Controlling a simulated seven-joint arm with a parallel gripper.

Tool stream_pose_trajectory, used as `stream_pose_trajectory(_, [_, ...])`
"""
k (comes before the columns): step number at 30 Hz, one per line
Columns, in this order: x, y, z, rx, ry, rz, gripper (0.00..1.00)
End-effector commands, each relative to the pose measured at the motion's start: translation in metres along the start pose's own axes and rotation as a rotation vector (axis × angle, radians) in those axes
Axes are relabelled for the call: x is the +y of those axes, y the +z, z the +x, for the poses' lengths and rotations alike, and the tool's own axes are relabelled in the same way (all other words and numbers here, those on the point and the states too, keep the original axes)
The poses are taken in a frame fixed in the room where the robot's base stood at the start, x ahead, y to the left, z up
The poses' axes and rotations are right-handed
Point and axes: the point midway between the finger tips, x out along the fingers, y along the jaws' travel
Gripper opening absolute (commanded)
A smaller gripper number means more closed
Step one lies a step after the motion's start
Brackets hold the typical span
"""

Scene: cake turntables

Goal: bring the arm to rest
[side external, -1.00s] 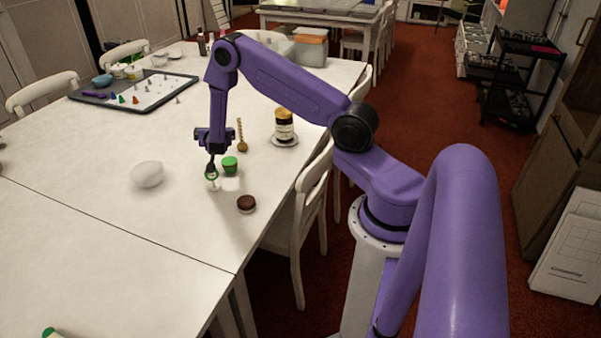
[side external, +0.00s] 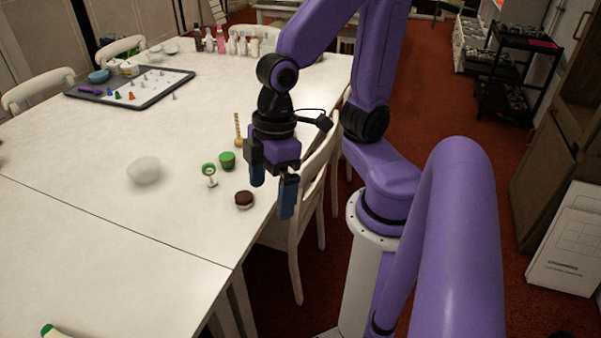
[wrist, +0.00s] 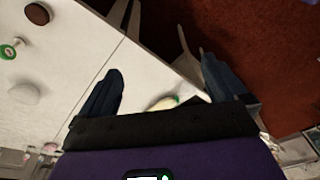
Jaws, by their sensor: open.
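My gripper (side external: 272,197) hangs over the table's right edge, fingers pointing down and apart, with nothing between them. In the wrist view my gripper (wrist: 160,95) shows two dark blue fingers spread wide. The white table (side external: 120,235) lies below and to the left. A small green-and-white turntable-like stand (side external: 210,174) stands upright on the table, left of the gripper and apart from it. It also shows in the wrist view (wrist: 8,51).
A green cup-like item (side external: 227,160), a brown-topped round item (side external: 244,200) and a white bowl-like item (side external: 145,171) are on the table. A grey tray (side external: 150,98) with small pieces lies farther back. A white chair (side external: 307,205) stands at the table's right edge.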

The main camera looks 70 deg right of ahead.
Motion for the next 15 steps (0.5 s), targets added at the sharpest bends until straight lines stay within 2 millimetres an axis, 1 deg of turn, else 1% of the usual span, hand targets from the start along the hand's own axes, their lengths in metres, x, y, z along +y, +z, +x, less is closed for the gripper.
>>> stream_pose_trajectory(1, [-0.005,0.018,-0.006,-0.033,0.012,-0.057,0.99])
stream_pose_trajectory(3, [-0.006,0.036,-0.011,-0.077,0.029,-0.112,0.99])
stream_pose_trajectory(6, [-0.007,0.051,-0.014,-0.115,0.046,-0.156,0.99])
stream_pose_trajectory(9, [-0.006,0.057,-0.016,-0.128,0.053,-0.171,0.99])
stream_pose_trajectory(15, [-0.006,0.056,-0.016,-0.128,0.052,-0.17,0.99])
